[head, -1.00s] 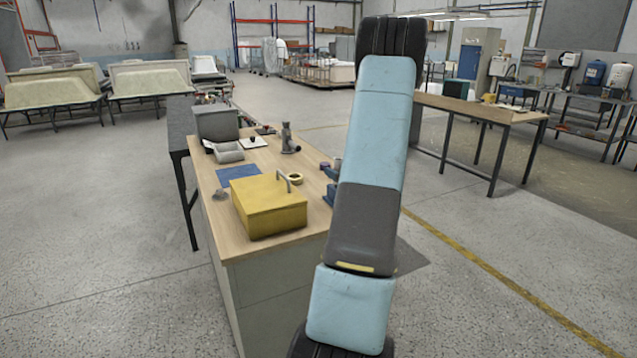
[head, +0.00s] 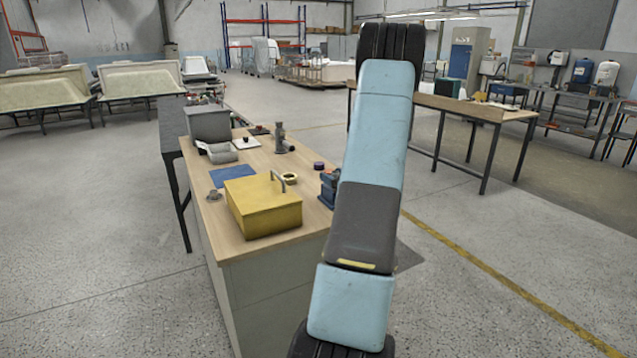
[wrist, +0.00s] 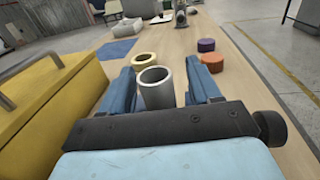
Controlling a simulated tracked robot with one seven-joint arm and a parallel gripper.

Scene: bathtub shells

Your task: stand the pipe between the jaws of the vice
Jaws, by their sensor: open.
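The pipe (wrist: 157,91) is a short grey tube with its open top facing up. It stands on the wooden bench between the two blue fingers of my gripper (wrist: 162,86), with small gaps on both sides. My gripper is open. In the head view my arm hides the pipe; blue parts (head: 328,189) that look like my fingers show at its left edge. A grey metal upright piece on a base (head: 281,140), probably the vice, stands farther back on the bench. It also shows at the top of the wrist view (wrist: 181,17); its jaws are too small to make out.
A yellow box with a handle (head: 262,208) stands close on the left. A yellow ring (wrist: 144,61) lies just beyond the pipe. A purple cap (wrist: 206,45) and an orange cap (wrist: 212,62) lie to the right. A blue sheet (head: 232,176) and grey bins (head: 208,123) lie farther left.

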